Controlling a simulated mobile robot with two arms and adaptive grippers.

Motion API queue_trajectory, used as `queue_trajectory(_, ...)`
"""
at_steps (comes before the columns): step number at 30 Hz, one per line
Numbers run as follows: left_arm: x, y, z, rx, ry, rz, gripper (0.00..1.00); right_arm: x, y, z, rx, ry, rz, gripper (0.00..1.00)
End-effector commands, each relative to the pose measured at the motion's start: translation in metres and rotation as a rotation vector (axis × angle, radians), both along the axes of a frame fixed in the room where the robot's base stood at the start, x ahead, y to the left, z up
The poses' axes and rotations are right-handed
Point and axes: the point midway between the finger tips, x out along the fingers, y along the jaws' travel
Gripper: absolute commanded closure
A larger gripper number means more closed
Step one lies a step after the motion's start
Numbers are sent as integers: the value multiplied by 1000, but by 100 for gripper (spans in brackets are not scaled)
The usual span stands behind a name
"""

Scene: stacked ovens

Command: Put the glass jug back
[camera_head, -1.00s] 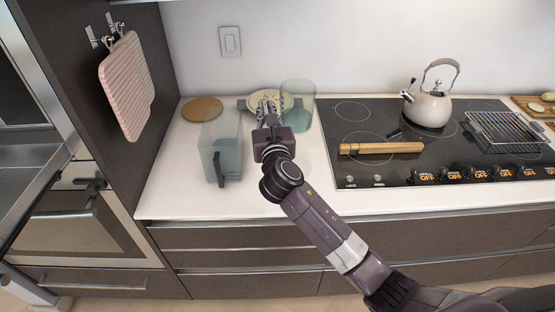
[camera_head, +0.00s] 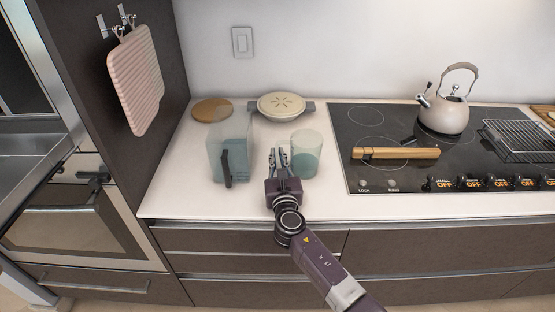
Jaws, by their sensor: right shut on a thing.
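A round glass jug (camera_head: 307,158) with a teal lower part stands upright in the middle of the white counter, near the cooktop's left edge. My right gripper (camera_head: 278,156) is at the jug's left side, shut on it. The contact between fingers and jug is hard to make out. I cannot tell whether the jug's bottom touches the counter. A second clear, square pitcher (camera_head: 222,150) with teal inside and a dark handle stands to the left of my right gripper, apart from it. My left gripper is not in view.
A lidded pot (camera_head: 281,105) and a round wooden board (camera_head: 211,110) are at the back of the counter. The front counter strip is clear.

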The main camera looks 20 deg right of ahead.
Motion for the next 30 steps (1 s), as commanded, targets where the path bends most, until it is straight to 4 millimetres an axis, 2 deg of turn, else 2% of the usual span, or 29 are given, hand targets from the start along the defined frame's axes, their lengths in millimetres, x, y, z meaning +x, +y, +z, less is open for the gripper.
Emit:
queue_trajectory(9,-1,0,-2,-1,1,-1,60,1,0,0,-2,-4,1,100)
queue_trajectory(10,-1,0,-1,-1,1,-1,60,0,0,-2,1,-1,1,89)
queue_trajectory(14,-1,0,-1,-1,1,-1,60,0,0,-1,1,-1,0,75)
queue_trajectory(15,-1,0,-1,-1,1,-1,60,0,0,-1,1,-1,0,74)
queue_trajectory(24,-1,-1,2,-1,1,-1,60,0,0,3,1,-1,0,74)
queue_trajectory(30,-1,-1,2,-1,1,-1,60,-26,5,0,2,1,2,74)
